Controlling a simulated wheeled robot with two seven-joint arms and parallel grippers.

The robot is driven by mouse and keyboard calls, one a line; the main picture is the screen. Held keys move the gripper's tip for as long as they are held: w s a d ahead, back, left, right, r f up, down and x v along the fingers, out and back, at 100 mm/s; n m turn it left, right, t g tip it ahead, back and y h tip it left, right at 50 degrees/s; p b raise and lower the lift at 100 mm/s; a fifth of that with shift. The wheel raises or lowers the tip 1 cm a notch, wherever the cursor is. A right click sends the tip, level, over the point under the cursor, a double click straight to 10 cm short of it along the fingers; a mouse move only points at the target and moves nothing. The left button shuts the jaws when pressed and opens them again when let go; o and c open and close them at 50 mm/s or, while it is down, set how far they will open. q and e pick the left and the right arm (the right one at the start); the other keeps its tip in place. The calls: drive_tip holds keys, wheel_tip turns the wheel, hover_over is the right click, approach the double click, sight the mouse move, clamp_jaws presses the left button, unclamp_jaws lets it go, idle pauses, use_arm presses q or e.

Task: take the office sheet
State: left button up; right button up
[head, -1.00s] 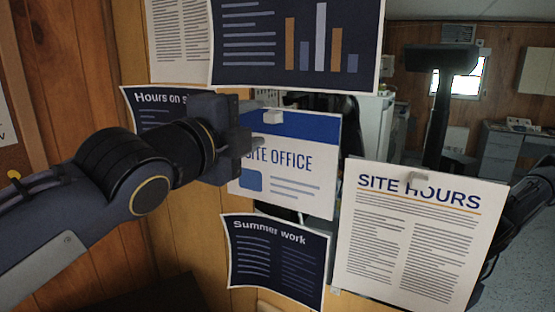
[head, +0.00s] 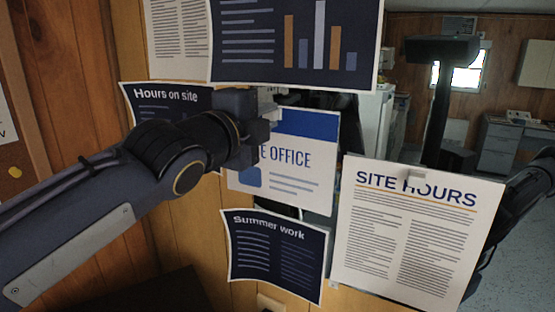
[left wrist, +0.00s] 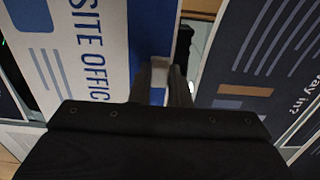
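The office sheet (head: 290,175) is white with a blue top band and reads "SITE OFFICE". It hangs upright in the middle of the head view, and its upper left part is hidden behind my left gripper (head: 266,127). A small pale clip (head: 268,108) shows at its top edge by the fingertips. In the left wrist view the sheet (left wrist: 92,50) lies at the left, turned on its side. There my left gripper's fingers (left wrist: 162,85) stand apart, with the grey clip (left wrist: 159,66) between them at the sheet's edge. My right gripper is not in view.
Close around hang an "Hours on site" sheet (head: 150,98), a dark chart sheet (head: 255,45) above, a "Summer work" sheet (head: 275,262) below and a "SITE HOURS" sheet (head: 415,235) at right. A glossy surface behind seems to mirror the room and me.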

use_arm(q)
clamp_jaws()
drive_tip(key=shift+s+a, duration=0.1)
drive_tip(key=shift+b+v, duration=0.5)
drive_tip(key=shift+v, duration=1.65)
drive_tip(key=s+a+r, duration=0.1)
drive_tip(key=s+r+p, duration=0.1)
drive_tip(key=s+a+r+p, duration=0.1)
drive_tip(key=s, duration=0.1)
drive_tip(key=shift+s+a, duration=0.1)
drive_tip(key=shift+a, duration=0.25)
